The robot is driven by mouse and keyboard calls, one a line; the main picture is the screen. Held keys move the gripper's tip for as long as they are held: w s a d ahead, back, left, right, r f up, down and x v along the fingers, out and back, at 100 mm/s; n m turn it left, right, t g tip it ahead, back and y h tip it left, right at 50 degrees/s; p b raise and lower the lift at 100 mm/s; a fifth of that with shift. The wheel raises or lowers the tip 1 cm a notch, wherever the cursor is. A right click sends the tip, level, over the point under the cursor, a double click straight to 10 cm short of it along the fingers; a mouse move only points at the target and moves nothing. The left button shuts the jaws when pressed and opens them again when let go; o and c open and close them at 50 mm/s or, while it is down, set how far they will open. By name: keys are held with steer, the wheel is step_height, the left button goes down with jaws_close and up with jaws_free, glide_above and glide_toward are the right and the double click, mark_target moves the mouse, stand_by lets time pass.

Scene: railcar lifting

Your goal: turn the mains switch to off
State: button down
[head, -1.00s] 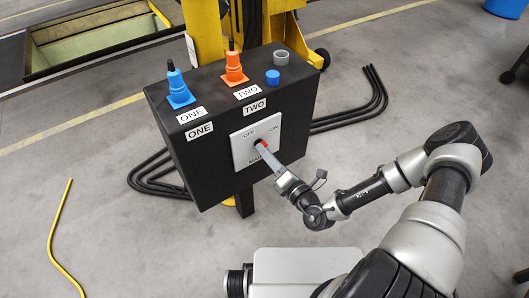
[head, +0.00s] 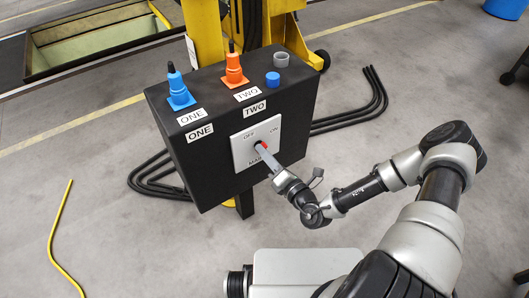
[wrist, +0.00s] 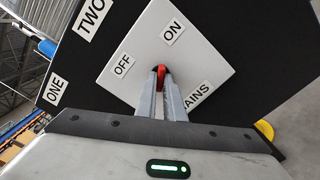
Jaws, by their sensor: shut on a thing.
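The mains switch is a red handle (wrist: 161,71) on a white plate (wrist: 136,51) marked OFF, ON and MAINS. In the head view the plate (head: 242,155) is on the front of a black box (head: 190,155), with OFF at its upper left and ON at its upper right. My gripper (head: 261,148) reaches it from the lower right. In the wrist view my gripper (wrist: 161,80) has its two grey fingers closed around the red handle. The fingers hide much of the handle, so I cannot tell exactly which mark it points to.
On the box top stand a blue plug (head: 179,90) marked ONE, an orange plug (head: 234,70) marked TWO, a blue cap (head: 273,77) and a grey ring (head: 281,58). A yellow post (head: 204,30) stands behind. Black cables (head: 372,100) lie on the floor.

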steer(key=n+p, duration=0.8)
steer(key=n, duration=0.3)
steer(key=shift+w+d+n, duration=0.1)
steer(key=shift+n, duration=0.2)
stand_by(0.3)
steer(key=c, duration=1.9)
jaws_free()
steer(key=shift+o, duration=0.2)
steer(key=shift+d+f, duration=0.1)
